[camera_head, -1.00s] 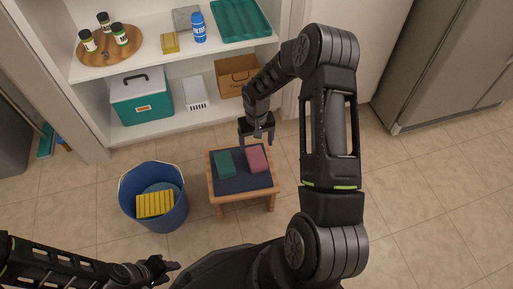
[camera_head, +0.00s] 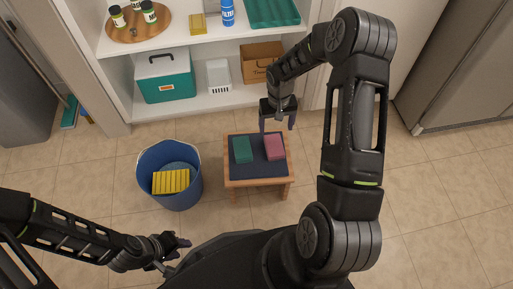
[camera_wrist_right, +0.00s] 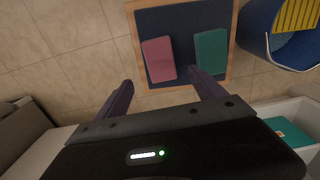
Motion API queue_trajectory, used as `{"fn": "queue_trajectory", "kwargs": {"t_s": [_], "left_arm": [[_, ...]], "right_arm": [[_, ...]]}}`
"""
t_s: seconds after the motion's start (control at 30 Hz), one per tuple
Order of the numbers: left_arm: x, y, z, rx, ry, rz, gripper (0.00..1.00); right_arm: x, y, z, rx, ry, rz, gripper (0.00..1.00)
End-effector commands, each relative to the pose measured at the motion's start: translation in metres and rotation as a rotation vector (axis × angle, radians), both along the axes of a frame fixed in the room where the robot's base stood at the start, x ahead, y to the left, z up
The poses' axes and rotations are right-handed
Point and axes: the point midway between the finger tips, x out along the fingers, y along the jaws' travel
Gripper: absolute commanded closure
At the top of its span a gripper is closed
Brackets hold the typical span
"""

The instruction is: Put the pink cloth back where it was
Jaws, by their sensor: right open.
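The pink cloth (camera_head: 275,147) is a folded block lying on the dark top of a small wooden stool (camera_head: 256,170). It also shows in the right wrist view (camera_wrist_right: 158,59). A green cloth (camera_head: 242,149) lies beside it, to its left in the head view. My right gripper (camera_head: 278,123) is open and empty above the back edge of the stool, close to the pink cloth but apart from it. In the right wrist view its fingers (camera_wrist_right: 165,86) point toward the stool. My left gripper (camera_head: 182,247) is low at the left, away from the stool; its jaw opening is unclear.
A blue bucket (camera_head: 150,190) with a yellow ribbed sponge (camera_head: 171,181) stands left of the stool. Behind are white shelves with a teal cooler (camera_head: 167,86), a white basket (camera_head: 219,76) and a cardboard box (camera_head: 258,62). Tiled floor to the right is clear.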

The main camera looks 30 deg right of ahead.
Motion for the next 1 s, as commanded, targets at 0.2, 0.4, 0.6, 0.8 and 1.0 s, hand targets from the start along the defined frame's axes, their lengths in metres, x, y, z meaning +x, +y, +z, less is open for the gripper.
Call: {"fn": "queue_trajectory", "kwargs": {"t_s": [0.2, 0.4, 0.6, 0.8, 1.0], "left_arm": [[0.0, 0.0, 0.0, 0.0, 0.0, 0.0, 0.64], [0.0, 0.0, 0.0, 0.0, 0.0, 0.0, 0.64], [0.0, 0.0, 0.0, 0.0, 0.0, 0.0, 0.64], [0.0, 0.0, 0.0, 0.0, 0.0, 0.0, 0.64], [0.0, 0.0, 0.0, 0.0, 0.0, 0.0, 0.64]], "right_arm": [[-0.006, 0.034, -0.014, 0.053, -0.011, 0.032, 0.21], [-0.051, 0.156, -0.052, 0.238, -0.056, 0.117, 0.21], [-0.15, 0.268, -0.07, 0.358, -0.093, 0.155, 0.21], [-0.198, 0.288, -0.069, 0.343, -0.109, 0.164, 0.21], [-0.199, 0.288, -0.069, 0.342, -0.112, 0.163, 0.21]]}}
